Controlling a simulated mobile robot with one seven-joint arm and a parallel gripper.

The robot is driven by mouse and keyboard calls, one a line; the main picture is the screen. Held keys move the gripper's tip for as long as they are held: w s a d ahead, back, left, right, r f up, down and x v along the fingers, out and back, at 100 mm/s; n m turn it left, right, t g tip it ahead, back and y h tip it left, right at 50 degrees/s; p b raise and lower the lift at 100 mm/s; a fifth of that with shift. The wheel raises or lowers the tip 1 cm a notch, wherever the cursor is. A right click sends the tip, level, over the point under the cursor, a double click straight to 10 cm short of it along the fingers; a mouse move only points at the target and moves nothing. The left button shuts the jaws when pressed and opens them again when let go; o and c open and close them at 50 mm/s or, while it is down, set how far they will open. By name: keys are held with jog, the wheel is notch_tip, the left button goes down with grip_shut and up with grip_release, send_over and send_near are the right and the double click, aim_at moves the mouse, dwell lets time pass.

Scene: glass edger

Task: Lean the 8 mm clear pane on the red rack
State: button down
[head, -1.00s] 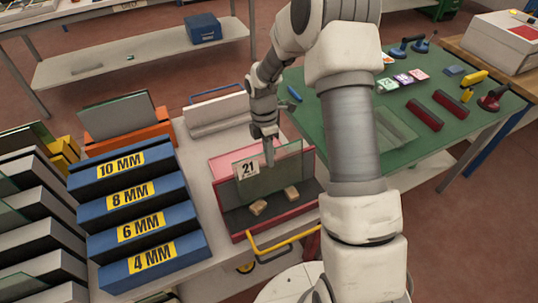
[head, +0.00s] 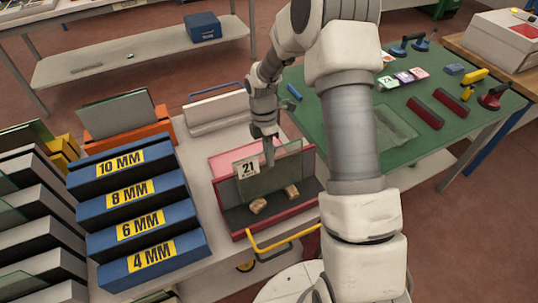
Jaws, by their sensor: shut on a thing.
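A clear pane (head: 277,178) with a white tag (head: 246,167) reading 21 stands in the red rack (head: 312,188), tilted back toward its rear panel. My gripper (head: 268,157) is shut on the pane's upper edge, near the middle. Two small tan blocks lie on the rack's dark base in front of the pane. The pane's thickness cannot be read from this view. Whether its lower edge rests on the base is hard to tell.
Blue stepped bins (head: 135,195) labelled 4 to 10 MM stand left of the rack. An orange rack (head: 128,137) and a white rack (head: 215,112) are behind. A green-topped table (head: 440,140) holds tools, tags and a flat glass pane at right.

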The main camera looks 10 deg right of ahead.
jog(key=c, duration=0.9)
grip_release()
jog(key=v, duration=1.7)
jog(key=shift+r+p, duration=0.25)
jog(key=shift+p, duration=0.15)
